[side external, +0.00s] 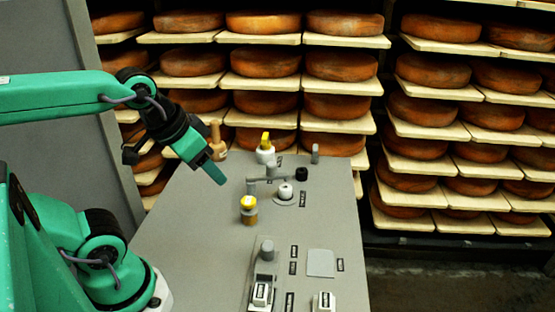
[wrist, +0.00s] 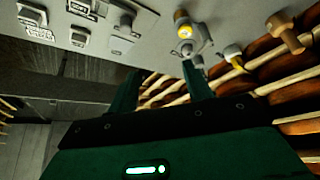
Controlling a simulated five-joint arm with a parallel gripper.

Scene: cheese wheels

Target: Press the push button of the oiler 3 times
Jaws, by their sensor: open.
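A small brass-coloured pot with a yellow cap and pale top (side external: 248,208) stands upright near the middle of the grey panel; it looks like the oiler, though its label cannot be read. Its yellow part also shows at the top of the wrist view (wrist: 180,15). My gripper (side external: 217,176) is above the panel's left side, up and to the left of the pot, and apart from it. In the wrist view my two green fingers (wrist: 160,82) are spread with nothing between them.
A white knob (side external: 285,191) with a grey lever stands just right of the pot. A yellow-topped white bottle (side external: 265,153) and a wooden mallet-like object (side external: 216,143) are behind. Switches (side external: 262,293) sit at the front. Cheese shelves (side external: 260,82) rise behind the panel (side external: 175,235).

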